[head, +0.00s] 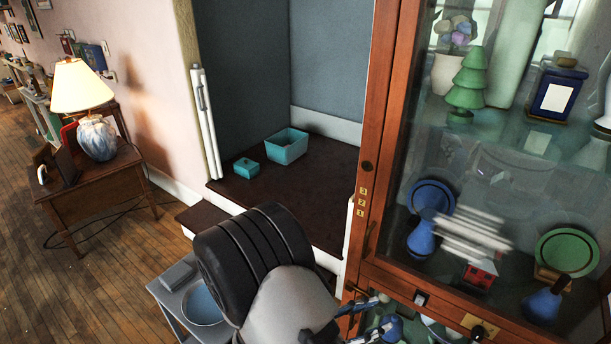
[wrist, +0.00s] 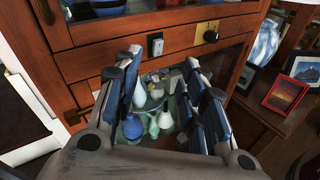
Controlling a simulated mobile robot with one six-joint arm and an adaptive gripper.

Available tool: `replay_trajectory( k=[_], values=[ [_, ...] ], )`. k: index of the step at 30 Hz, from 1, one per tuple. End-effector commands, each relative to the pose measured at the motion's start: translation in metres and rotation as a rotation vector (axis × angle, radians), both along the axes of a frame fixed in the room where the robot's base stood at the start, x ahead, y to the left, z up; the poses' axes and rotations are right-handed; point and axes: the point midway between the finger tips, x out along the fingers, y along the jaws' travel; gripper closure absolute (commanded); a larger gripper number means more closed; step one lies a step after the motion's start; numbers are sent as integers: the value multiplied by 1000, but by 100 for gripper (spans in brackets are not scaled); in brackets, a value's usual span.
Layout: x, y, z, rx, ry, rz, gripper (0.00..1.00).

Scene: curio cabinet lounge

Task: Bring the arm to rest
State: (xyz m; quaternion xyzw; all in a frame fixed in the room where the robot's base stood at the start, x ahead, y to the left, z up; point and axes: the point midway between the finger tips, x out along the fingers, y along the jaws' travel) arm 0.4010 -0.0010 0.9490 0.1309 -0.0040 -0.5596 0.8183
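My gripper (head: 372,316) is at the lower middle of the head view, in front of the wooden curio cabinet (head: 384,110), low on its front. In the wrist view my gripper (wrist: 164,78) has its two blue-padded finger sets spread apart, with nothing held between them. Behind the gap, small vases (wrist: 154,122) in blue, white and green show in the cabinet's lower part. My arm is bent, and its dark and grey links cover part of the alcove step in the head view. Whether the fingertips touch the cabinet cannot be told.
The cabinet's glass front shows a green tree figure (head: 468,82) and a blue vase (head: 424,236). A teal box (head: 286,146) and small lidded box (head: 246,167) sit in the alcove. Open wooden floor (head: 110,280) lies left.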

Motion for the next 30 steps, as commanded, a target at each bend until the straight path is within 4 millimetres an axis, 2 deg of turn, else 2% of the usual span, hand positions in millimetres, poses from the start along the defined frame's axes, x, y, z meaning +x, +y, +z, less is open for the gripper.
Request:
replay_trajectory(
  k=[1, 3, 8, 12, 17, 21, 30],
  values=[
    [-7, -12, 18, 64, -37, -86, 62],
    [-20, -26, 37, 149, -78, -201, 62],
    [-56, -49, 71, 360, -180, -446, 62],
    [-87, -57, 94, 563, -283, -638, 62],
    [-119, -55, 114, 811, -417, -827, 62],
    [-139, -45, 131, 1040, -551, -958, 62],
    [-159, -14, 173, 1519, -861, -1107, 62]
  ],
)
